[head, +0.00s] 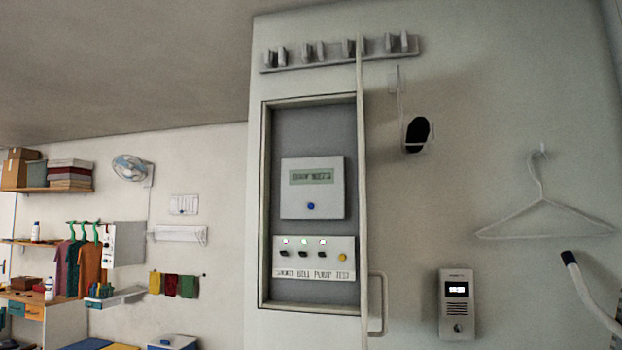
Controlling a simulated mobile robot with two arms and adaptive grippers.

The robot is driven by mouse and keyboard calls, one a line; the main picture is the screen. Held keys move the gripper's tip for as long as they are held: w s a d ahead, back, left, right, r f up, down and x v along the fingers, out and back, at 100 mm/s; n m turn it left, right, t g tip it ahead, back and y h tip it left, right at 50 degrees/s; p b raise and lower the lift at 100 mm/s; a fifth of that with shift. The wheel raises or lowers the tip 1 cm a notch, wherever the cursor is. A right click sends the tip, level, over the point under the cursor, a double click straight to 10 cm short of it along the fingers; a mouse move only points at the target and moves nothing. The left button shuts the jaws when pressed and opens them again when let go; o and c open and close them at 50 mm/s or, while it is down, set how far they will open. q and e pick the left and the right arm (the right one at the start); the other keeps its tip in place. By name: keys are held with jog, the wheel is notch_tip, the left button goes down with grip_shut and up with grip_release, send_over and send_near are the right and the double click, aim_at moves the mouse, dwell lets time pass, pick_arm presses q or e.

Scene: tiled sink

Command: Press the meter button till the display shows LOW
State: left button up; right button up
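The meter (312,200) is a pale square box on the grey back of a recessed wall cabinet in the head view. Its greenish display (311,176) shows dark lettering too blurred to read surely. The round blue meter button (310,206) sits below the display, and nothing covers it. Neither of my grippers is in view.
Below the meter is a switch panel (314,274) with dark toggles, small lights and a yellow button. The cabinet door (363,200) stands open, edge-on at the right. An intercom (457,320), hanger (540,208) and dark-tipped white bar (590,295) are farther right.

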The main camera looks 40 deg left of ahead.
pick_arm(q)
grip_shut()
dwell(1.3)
